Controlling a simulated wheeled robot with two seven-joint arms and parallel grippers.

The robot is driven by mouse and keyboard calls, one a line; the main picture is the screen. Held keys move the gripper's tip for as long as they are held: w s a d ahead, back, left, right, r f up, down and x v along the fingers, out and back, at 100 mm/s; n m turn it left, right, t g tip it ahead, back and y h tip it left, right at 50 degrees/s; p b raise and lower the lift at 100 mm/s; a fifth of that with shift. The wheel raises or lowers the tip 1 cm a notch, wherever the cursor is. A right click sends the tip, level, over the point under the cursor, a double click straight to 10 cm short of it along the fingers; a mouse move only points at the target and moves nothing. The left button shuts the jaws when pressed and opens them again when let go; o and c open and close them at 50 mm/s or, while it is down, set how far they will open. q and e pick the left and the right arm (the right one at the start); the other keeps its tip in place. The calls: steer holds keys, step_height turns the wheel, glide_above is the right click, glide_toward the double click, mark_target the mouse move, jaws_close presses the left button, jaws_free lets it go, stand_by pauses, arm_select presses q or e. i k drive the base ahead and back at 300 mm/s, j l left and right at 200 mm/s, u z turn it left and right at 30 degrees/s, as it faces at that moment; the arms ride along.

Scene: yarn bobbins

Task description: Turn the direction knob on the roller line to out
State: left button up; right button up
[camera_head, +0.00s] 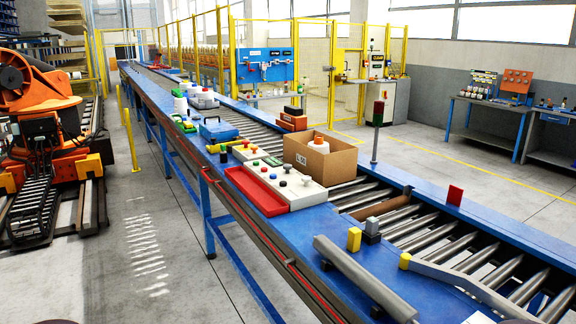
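The roller line (440,238) runs from the near right away to the far left, with a blue frame and steel rollers. A cream control box (309,196) stands on its blue side ledge, behind a red tray. A second cream box (245,153) with green and dark buttons stands farther back. The labels are too small to read, so I cannot tell which knob sets direction or where it points. Neither gripper is in view.
An open cardboard box (343,171) with a white and orange bobbin (319,144) stands beside the controls. The red tray (257,192) is in front. A signal post (376,140) rises behind. Grey guide bars (362,280) lie nearer.

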mark_target(287, 167)
steer(key=i+j+z, duration=0.1)
steer(key=z, duration=0.3)
steer(key=i+j+z, duration=0.1)
steer(key=z, duration=0.3)
steer(key=i+j+z, duration=0.1)
steer(key=z, duration=0.3)
steer(key=j, duration=0.1)
